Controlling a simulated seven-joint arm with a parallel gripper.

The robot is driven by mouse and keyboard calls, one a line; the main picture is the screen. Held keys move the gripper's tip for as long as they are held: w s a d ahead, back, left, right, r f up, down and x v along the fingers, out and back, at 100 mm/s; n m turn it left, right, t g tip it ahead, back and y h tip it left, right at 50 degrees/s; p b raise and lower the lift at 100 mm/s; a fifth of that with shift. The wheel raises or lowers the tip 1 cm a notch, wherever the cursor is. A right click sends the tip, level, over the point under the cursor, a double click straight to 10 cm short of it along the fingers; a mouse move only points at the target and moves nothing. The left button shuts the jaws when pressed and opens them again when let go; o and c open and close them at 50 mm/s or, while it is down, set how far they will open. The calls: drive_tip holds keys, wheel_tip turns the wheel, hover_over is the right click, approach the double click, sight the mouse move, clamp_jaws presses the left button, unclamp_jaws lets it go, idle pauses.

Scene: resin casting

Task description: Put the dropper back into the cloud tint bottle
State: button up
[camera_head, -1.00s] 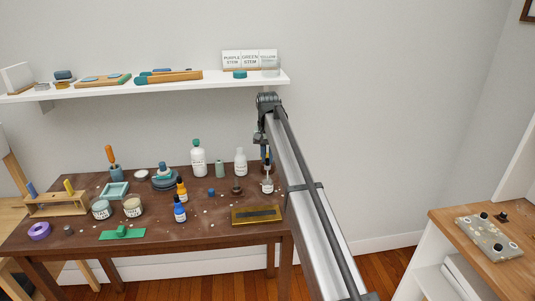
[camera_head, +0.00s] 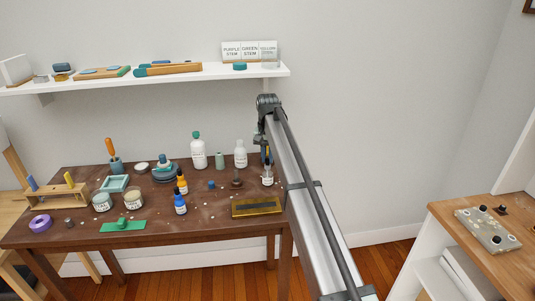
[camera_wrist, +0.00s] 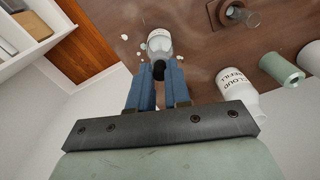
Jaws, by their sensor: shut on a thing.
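The cloud tint bottle (camera_head: 267,181) is a small, pale bottle standing upright near the table's right end. In the wrist view its white body (camera_wrist: 159,40) shows just past my fingertips. My gripper (camera_head: 266,158) is directly above the bottle, pointing down. In the wrist view its blue fingers (camera_wrist: 157,76) are shut on the dropper (camera_wrist: 158,71), whose black part shows between the tips. The dropper is in line with the bottle's top. The fingers hide most of it, so I cannot tell how deep its tip sits in the neck.
The white cloud refill bottle (camera_wrist: 236,88) and a green bottle (camera_wrist: 281,68) stand near the gripper. A brown stand (camera_head: 237,181) is left of the tint bottle. A gold tray (camera_head: 256,212) lies in front. The shelf (camera_head: 180,77) is above the table.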

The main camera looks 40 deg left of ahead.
drive_tip(key=shift+f, duration=0.25)
drive_tip(key=o, duration=0.7)
wheel_tip(320, 180, up, 14)
drive_tip(key=shift+f, duration=0.1)
idle(0.3)
